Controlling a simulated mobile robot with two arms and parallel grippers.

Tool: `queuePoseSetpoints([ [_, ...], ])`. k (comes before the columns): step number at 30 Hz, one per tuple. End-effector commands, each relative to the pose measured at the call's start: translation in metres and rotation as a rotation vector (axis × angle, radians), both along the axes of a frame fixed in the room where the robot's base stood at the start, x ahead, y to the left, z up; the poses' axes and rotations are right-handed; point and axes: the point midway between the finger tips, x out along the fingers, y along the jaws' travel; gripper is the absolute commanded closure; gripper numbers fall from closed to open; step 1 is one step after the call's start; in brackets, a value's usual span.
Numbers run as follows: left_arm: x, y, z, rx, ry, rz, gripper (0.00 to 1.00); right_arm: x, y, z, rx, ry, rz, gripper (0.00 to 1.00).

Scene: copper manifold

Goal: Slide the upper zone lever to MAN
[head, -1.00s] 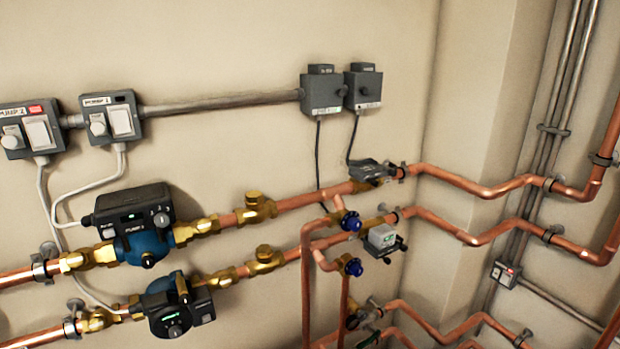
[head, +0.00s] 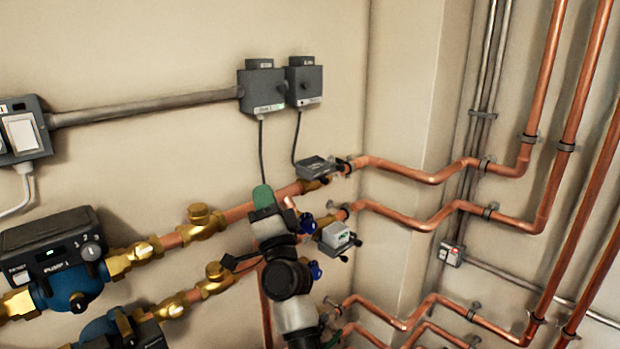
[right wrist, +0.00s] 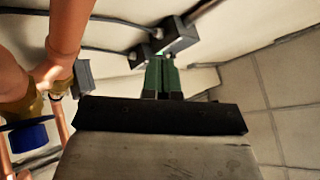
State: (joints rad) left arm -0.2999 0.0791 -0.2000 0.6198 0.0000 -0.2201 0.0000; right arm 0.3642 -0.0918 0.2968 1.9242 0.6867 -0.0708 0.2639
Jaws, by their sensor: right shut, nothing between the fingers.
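The upper zone valve is a dark grey box (head: 316,167) on the upper copper pipe, right of centre in the head view. Its lever is too small to make out, so I cannot tell its position. The lower zone valve (head: 338,236) is a lighter grey box with dark knobs, on the pipe below. My right gripper (head: 262,195) reaches up from the bottom, left of both valves and apart from the upper one in the picture. Its green fingers are together and empty, and also show in the right wrist view (right wrist: 161,76). My left gripper is not in view.
Two grey wall boxes (head: 262,92) (head: 305,87) hang above the valves, with cables running down. Blue-handled taps (head: 315,270) sit close beside my right arm. Pump 1 (head: 62,262) stands at left. Copper pipes (head: 430,178) fill the right. The wall above the upper pipe is mostly clear.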

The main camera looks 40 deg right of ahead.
Motion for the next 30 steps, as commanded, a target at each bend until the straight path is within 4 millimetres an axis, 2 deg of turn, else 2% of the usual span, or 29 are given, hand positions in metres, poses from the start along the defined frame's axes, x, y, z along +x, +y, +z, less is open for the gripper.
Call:
queuePoseSetpoints([
  [1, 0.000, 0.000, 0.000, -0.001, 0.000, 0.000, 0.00, 0.001, -0.011, 0.015, 0.059, -0.070, -0.022, 1.00],
  [6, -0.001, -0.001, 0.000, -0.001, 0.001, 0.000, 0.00, -0.007, -0.062, 0.060, 0.344, -0.377, -0.120, 1.00],
  [9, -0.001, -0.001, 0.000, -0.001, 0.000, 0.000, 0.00, -0.015, -0.093, 0.077, 0.555, -0.577, -0.190, 1.00],
  [12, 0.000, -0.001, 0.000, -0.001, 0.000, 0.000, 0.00, -0.022, -0.118, 0.083, 0.777, -0.760, -0.262, 1.00],
  [16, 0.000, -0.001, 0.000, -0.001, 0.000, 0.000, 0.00, -0.025, -0.137, 0.080, 1.077, -0.967, -0.364, 1.00],
  [19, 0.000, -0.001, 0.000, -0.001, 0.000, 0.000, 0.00, -0.021, -0.138, 0.073, 1.320, -1.093, -0.449, 1.00],
  [22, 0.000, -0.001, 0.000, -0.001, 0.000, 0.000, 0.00, -0.012, -0.127, 0.067, 1.562, -1.179, -0.542, 1.00],
  [27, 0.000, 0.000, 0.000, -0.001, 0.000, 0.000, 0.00, 0.004, -0.092, 0.067, 1.903, -1.228, -0.696, 1.00],
  [30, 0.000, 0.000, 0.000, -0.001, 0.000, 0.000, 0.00, 0.010, -0.071, 0.070, 2.036, -1.218, -0.769, 1.00],
])
